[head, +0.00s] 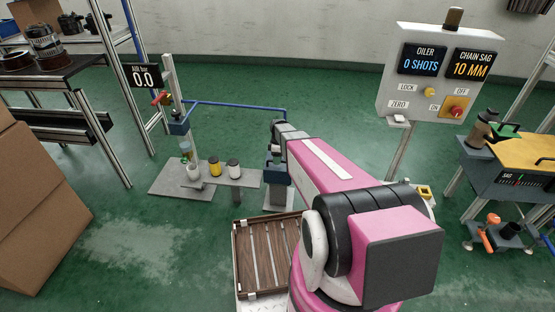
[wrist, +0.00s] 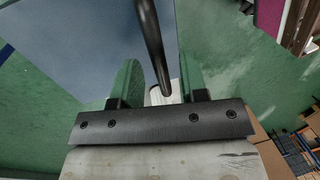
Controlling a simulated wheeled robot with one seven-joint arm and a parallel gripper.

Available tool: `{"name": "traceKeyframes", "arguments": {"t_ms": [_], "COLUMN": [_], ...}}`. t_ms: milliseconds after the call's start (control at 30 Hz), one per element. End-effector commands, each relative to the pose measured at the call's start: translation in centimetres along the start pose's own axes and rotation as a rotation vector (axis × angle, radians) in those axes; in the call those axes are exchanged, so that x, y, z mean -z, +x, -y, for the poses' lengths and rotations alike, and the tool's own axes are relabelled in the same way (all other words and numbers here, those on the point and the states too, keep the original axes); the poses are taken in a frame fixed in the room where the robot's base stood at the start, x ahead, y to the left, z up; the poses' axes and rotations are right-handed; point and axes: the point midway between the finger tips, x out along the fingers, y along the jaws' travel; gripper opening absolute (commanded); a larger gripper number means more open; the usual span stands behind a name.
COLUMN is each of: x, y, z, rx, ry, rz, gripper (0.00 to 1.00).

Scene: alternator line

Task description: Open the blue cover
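In the wrist view, a flat blue-grey panel (wrist: 75,45), which looks like the blue cover, fills the upper left. A dark rod, like a handle (wrist: 150,45), runs down over it and ends between my fingers. My gripper (wrist: 160,82) has its two green-faced fingers apart, with visible gaps beside the rod; I cannot tell whether either touches it. In the head view, a small blue-grey unit (head: 277,165) stands below the end of my pink arm. My arm hides part of this unit, and the fingertips are not clear there.
A blue pipe (head: 235,106) runs to this unit from a post with a gauge display (head: 146,77). A low grey bench with cups (head: 232,180) stands left of it. A wooden slatted crate (head: 240,262) lies in front. A control panel (head: 440,75) stands right; cardboard boxes (head: 35,205) stand left.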

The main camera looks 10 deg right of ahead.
Motion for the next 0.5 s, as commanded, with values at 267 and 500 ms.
{"name": "traceKeyframes", "arguments": {"t_ms": [267,500], "x": [0.00,0.01], "y": [-0.04,-0.25], "z": [0.00,-0.17], "rx": [0.000,0.000], "ry": [0.000,0.000], "rz": [0.000,0.000], "gripper": [0.00,0.00]}}
